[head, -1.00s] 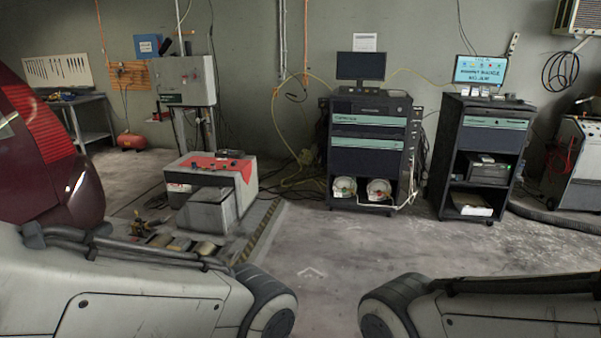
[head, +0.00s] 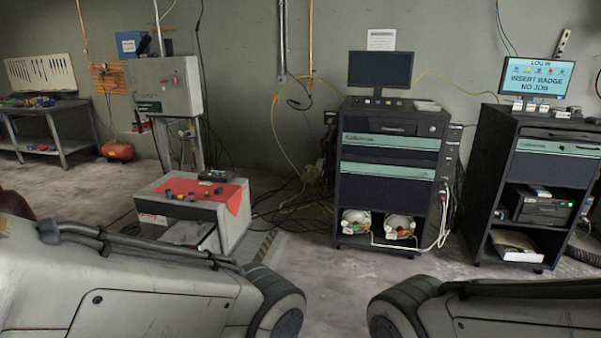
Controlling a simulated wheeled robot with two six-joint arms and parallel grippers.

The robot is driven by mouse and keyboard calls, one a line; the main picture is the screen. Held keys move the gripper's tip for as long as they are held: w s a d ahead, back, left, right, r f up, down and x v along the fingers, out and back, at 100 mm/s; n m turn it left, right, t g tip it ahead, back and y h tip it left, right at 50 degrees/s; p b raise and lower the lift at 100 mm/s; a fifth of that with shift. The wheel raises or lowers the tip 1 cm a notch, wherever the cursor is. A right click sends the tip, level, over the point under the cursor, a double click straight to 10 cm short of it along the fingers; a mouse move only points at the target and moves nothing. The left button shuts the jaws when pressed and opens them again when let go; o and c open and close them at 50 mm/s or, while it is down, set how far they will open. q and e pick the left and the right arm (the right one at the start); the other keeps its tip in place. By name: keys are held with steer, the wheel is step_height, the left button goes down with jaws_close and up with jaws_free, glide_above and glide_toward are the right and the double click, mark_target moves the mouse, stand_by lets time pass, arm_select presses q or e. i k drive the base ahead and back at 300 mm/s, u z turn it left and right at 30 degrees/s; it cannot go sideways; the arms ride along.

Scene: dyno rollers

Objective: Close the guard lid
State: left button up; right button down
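I cannot make out for certain which part is the guard lid. A low grey-white machine housing (head: 232,226) stands at the left, with a red cloth (head: 199,190) and several small items on its top. Its front has a dark opening with a grey panel (head: 186,232) in it. A grey cabinet on a stand (head: 164,86) is behind it against the wall, with its door side shut. Only links of my two arms show at the lower left and lower right. Both grippers are out of view.
A dark tool cabinet with a monitor (head: 388,172) stands at the centre back. A second cabinet (head: 532,190) with a lit screen (head: 537,78) stands at the right. A workbench (head: 50,122) and a red compressor (head: 117,150) are at the left. Cables lie behind the housing; floor in front is free.

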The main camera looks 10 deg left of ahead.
mark_target(194, 232)
steer(key=i, duration=1.55)
steer(key=u, duration=1.85)
steer(key=i, duration=1.15)
steer(key=z, duration=0.85)
steer(key=i, duration=1)
steer(key=z, duration=0.05)
